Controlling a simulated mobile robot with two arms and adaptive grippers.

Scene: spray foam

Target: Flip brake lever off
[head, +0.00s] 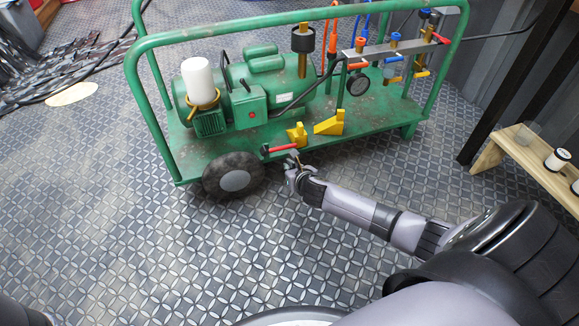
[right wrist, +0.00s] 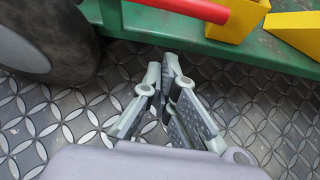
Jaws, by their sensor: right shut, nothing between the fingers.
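The brake lever (head: 280,148) has a red handle and lies roughly level at the lower front edge of the green cart (head: 200,160), just right of the black wheel (head: 233,175). Its red handle also shows at the top of the right wrist view (right wrist: 192,8). My right gripper (head: 293,158) is close to the lever's right end in the head view. In the right wrist view its fingers (right wrist: 167,65) are together and empty, with the handle beyond the tips. Whether the gripper touches the lever is not clear. My left gripper is not in view.
Two yellow blocks (head: 330,124) sit on the cart deck behind the lever. A green motor unit (head: 235,90) and a pipe rack (head: 390,50) stand on the cart. A wooden bench (head: 510,155) is at right. The patterned floor before the cart is clear at left.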

